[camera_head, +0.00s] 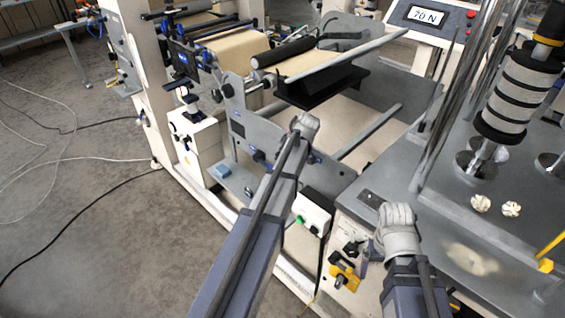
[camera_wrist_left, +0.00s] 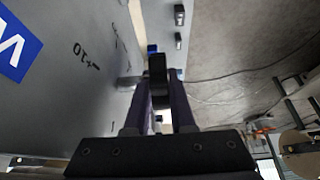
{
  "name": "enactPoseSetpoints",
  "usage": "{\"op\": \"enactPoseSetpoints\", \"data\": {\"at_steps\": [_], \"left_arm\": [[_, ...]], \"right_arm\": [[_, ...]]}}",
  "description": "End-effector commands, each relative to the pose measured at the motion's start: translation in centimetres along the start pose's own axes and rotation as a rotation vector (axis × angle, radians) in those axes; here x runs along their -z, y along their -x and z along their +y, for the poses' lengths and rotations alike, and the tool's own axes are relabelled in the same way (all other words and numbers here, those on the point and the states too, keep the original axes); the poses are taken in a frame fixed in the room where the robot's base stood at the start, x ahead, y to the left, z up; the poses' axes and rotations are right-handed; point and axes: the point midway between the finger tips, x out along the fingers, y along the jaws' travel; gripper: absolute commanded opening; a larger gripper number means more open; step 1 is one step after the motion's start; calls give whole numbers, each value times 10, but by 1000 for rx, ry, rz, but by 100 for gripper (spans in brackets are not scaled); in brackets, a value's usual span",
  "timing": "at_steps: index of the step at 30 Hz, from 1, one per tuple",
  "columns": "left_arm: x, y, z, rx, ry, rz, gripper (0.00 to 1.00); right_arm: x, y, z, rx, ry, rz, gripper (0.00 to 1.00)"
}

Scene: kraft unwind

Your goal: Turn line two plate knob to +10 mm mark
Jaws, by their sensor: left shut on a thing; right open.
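My left gripper (camera_wrist_left: 158,100) is shut on a black knob (camera_wrist_left: 157,72) that stands between its dark purple fingers. In the head view my left gripper (camera_head: 304,124) reaches the grey side plate (camera_head: 265,135) and hides the knob.
A tension display (camera_head: 424,15) reads 70 N. A control box with a green button (camera_head: 299,219) and yellow-black fittings (camera_head: 345,275) lie between my arms. A striped roller (camera_head: 517,95) stands at the right. Cables cross the floor at the left.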

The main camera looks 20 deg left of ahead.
Motion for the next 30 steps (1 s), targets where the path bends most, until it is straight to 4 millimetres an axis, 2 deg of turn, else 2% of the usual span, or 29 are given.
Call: {"op": "enactPoseSetpoints", "data": {"at_steps": [1,10,29,30], "left_arm": [[-6,-3,-2,-1,-2,28,0],[-5,-2,-2,0,0,171,0],[-3,1,-1,2,1,222,0],[-3,1,-1,2,1,222,24]], "right_arm": [[0,-8,-1,0,0,0,91],[1,-23,-2,0,0,0,91],[2,-27,-2,0,0,0,91],[2,-27,-2,0,0,0,91]]}}
